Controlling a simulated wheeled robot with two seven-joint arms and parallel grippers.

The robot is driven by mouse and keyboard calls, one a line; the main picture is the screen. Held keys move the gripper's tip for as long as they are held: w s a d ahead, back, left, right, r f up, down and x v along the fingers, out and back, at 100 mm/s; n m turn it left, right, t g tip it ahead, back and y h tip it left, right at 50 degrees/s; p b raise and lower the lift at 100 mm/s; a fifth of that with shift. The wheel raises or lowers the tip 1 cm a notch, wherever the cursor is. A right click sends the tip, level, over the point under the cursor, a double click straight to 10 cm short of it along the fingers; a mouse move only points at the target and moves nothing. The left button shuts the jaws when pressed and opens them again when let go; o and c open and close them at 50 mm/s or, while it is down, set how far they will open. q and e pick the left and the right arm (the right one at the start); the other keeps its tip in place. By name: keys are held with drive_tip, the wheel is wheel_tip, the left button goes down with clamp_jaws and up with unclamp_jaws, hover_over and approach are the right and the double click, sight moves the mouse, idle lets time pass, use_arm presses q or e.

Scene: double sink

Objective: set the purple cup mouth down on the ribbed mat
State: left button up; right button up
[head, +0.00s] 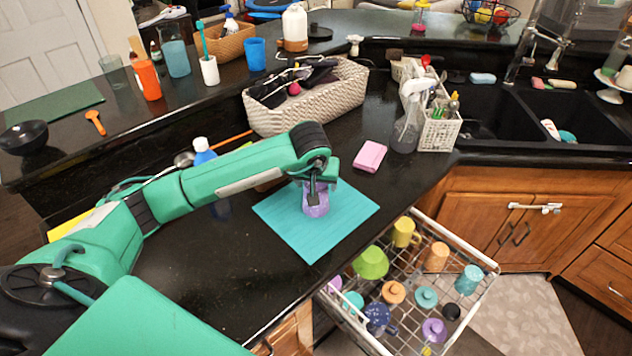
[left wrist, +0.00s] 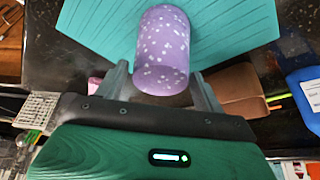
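The purple cup (head: 316,205) is speckled with white and is upside down at the middle of the turquoise ribbed mat (head: 345,221). In the left wrist view the cup (left wrist: 163,45) shows no opening; a closed end faces my gripper. Whether its rim touches the mat is hard to tell. My left gripper (head: 315,190) is over the cup from above. In the left wrist view its fingers (left wrist: 160,75) lie close against both sides of the cup and appear shut on it. My right gripper is not in view.
A wire rack (head: 462,287) of colourful cups and lids is pulled out right of the mat. A pink sponge (head: 370,156), woven basket (head: 310,108) and utensil caddy (head: 440,132) stand behind it. A white-capped blue bottle (head: 203,152) is behind my left arm.

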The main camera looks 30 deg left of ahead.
use_arm(q)
drive_tip(key=shift+o, duration=0.7)
drive_tip(key=shift+s+r, duration=0.1)
drive_tip(key=shift+r, duration=0.1)
drive_tip(key=b+v, duration=0.3)
drive_tip(key=v, duration=1)
drive_tip(key=shift+r, duration=0.15)
